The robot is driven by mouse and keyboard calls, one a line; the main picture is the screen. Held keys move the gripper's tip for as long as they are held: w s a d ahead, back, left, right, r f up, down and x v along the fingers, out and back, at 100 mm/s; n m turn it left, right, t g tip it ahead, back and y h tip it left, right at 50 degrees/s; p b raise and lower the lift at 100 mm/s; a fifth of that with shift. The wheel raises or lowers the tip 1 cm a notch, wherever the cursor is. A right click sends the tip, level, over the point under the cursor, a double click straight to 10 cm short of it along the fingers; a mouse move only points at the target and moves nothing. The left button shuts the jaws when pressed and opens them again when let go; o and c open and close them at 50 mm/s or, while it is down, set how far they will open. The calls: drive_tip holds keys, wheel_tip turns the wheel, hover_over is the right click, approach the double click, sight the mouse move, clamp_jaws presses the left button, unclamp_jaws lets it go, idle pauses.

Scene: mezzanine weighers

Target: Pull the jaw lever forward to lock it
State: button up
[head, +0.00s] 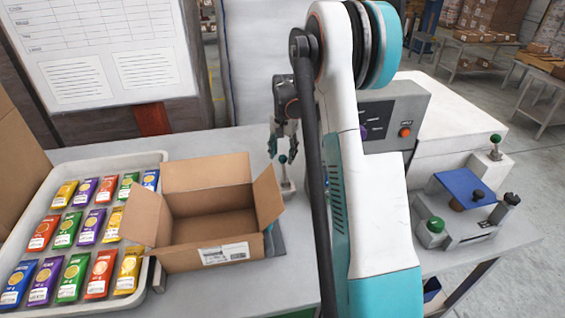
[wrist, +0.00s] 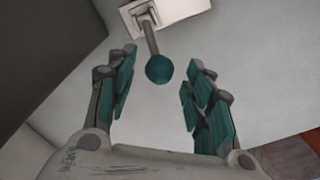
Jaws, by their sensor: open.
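A lever with a dark green ball knob (head: 282,159) stands on a small pale base (head: 286,189) behind the open carton; I take it for the jaw lever. My gripper (head: 283,152) is open, reaching down with its fingers about the knob. In the wrist view, the teal knob (wrist: 159,69) and its thin metal stem show near the middle. The open fingers of my gripper (wrist: 160,82) lie on either side of the knob, with gaps between. Neither finger visibly touches it. The stem runs up to a pale slotted plate (wrist: 165,14).
An empty open carton (head: 215,213) stands in front of the lever. A tray (head: 95,165) of coloured packets is at left. A grey control box (head: 400,118), another green-knobbed lever (head: 495,147) and a fixture with a blue plate (head: 464,188) are at right.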

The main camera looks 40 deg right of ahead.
sight(283, 158)
drive_tip(key=shift+f+b, duration=0.3)
drive_tip(key=shift+f, duration=1.35)
clamp_jaws()
